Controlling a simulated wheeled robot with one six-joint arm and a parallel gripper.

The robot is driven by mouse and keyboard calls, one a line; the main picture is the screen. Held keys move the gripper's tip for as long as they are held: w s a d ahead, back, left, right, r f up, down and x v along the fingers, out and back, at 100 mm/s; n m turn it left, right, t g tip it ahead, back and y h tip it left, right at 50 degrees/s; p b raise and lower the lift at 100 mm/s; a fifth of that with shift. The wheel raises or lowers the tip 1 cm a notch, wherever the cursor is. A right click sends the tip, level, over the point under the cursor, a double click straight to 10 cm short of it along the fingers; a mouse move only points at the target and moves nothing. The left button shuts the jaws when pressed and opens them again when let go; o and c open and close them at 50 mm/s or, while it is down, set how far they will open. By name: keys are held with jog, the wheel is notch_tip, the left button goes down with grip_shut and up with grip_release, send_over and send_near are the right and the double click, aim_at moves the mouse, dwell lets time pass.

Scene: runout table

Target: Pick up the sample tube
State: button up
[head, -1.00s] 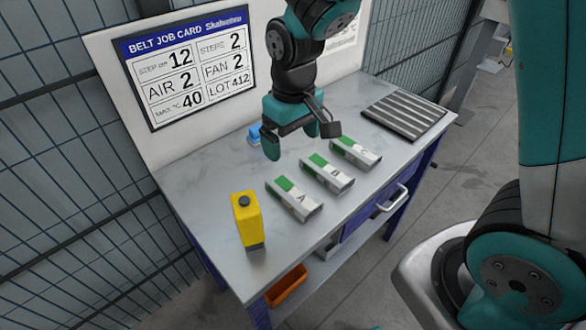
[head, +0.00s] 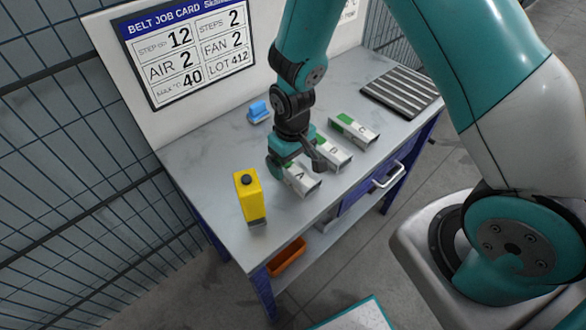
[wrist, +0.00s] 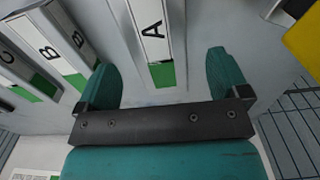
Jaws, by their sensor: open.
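No thing in view is plainly a sample tube; I cannot tell whether one lies in a block. A white block with a green end, marked A (head: 306,184), lies on the table (head: 205,160); it also shows in the wrist view (wrist: 152,35). My gripper (head: 296,168) is open over its green end. In the wrist view my gripper (wrist: 160,66) has its fingers on either side of that end, with gaps, and nothing is held. I cannot tell its height. Similar blocks B (head: 338,159) and C (head: 356,132) lie to the right, B partly hidden.
A small blue object (head: 259,109) sits near the back panel. A ribbed dark mat (head: 402,92) lies at the far right. An orange bin (head: 287,257) is on the lower shelf.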

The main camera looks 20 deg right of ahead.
aim_at(292, 168)
jog(key=shift+d+f+p, duration=0.1)
jog(key=shift+f+p, duration=0.35)
jog(key=shift+f, duration=1.5)
jog(key=shift+w, duration=0.1)
jog(key=c, duration=1.1)
